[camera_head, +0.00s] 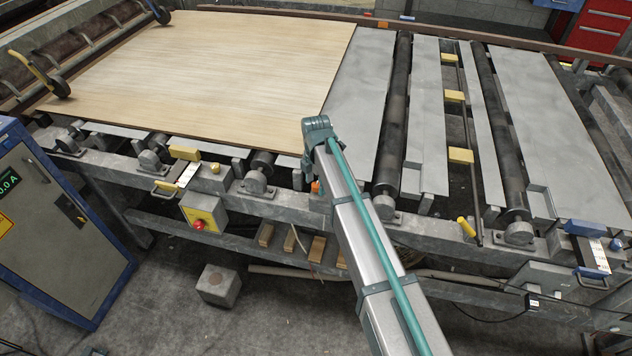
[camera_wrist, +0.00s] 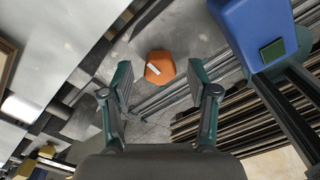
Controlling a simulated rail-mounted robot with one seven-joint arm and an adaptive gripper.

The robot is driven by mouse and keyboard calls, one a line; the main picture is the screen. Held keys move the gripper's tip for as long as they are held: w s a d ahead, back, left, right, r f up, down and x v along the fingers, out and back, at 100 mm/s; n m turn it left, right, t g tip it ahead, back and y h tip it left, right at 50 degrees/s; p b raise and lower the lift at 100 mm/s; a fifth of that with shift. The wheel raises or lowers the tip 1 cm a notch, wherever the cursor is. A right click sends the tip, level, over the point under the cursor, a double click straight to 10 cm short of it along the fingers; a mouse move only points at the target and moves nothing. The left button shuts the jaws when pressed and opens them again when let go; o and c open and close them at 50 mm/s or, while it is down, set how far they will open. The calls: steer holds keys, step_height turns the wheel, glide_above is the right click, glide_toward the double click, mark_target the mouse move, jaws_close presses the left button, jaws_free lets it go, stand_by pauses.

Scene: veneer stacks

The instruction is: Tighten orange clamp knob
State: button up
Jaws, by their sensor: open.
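The orange clamp knob (camera_wrist: 159,67) shows in the wrist view ahead of my gripper (camera_wrist: 158,80). It is a rounded orange piece with a white mark across it. My gripper is open, its two fingers to the left and right of the knob in the picture. I cannot tell how far the knob lies beyond the fingertips. In the head view a small orange piece (camera_head: 315,187) shows at the front rail, just left of my arm. My arm hides part of the rail there, and the gripper fingers do not show in that view.
A wood veneer sheet (camera_head: 220,75) lies on the roller table at left. Grey plates and dark rollers (camera_head: 395,110) are on the right. A yellow box with a red button (camera_head: 199,224) hangs on the front frame. A blue housing (camera_wrist: 256,32) is at the wrist view's right.

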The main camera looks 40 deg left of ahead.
jaws_close()
